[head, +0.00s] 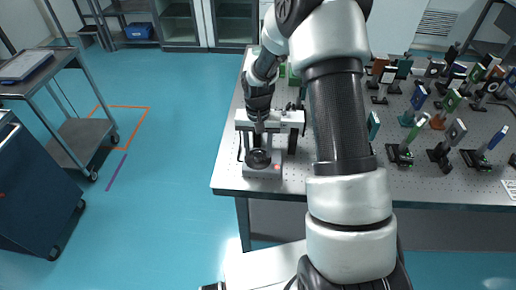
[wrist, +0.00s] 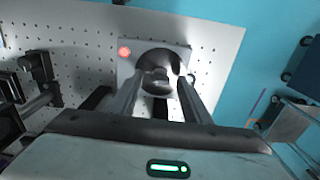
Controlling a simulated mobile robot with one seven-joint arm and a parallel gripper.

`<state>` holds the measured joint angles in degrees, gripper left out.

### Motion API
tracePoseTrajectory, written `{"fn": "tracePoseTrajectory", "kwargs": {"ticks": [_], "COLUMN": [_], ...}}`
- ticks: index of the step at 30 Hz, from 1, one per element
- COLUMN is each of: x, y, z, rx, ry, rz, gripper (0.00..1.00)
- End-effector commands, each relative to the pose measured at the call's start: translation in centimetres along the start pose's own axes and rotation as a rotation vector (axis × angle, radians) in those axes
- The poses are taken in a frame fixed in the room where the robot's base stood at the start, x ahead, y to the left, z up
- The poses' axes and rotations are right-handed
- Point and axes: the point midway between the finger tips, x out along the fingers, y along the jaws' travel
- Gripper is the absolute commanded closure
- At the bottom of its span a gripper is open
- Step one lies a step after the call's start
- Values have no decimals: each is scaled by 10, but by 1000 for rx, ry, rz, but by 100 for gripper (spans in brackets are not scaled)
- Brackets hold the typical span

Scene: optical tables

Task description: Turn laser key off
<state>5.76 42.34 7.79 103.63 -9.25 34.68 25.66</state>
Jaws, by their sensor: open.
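The laser's key switch is on a small light grey box (head: 262,172) at the front left corner of the optical table. A round black dial (head: 259,158) sits on the box, with a lit red light (head: 277,167) beside it. In the wrist view the dial (wrist: 158,60) lies ahead of my gripper (wrist: 160,82), with a grey raised part, perhaps the key, at its middle. My two fingers are apart, one on each side of the dial's near part. I cannot tell whether they touch it. My gripper (head: 268,142) hides part of the box's back in the head view.
The perforated optical table (head: 228,180) carries many optics on posts (head: 400,153) to the right. In the wrist view a black mount (wrist: 38,68) stands at left. A cart (head: 75,140) stands far left, with open blue floor (head: 175,150) between.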

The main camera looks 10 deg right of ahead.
Motion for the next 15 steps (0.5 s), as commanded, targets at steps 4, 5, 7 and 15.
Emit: {"fn": "tracePoseTrajectory", "kwargs": {"ticks": [4, 5, 7, 15], "x": [3, 3, 3, 2], "y": [0, 0, 0, 0], "z": [0, 0, 0, 0], "rx": [0, 0, 0, 0], "ry": [1, 1, 1, 1], "rz": [0, 0, 0, 0], "gripper": [56, 56, 56, 92]}}
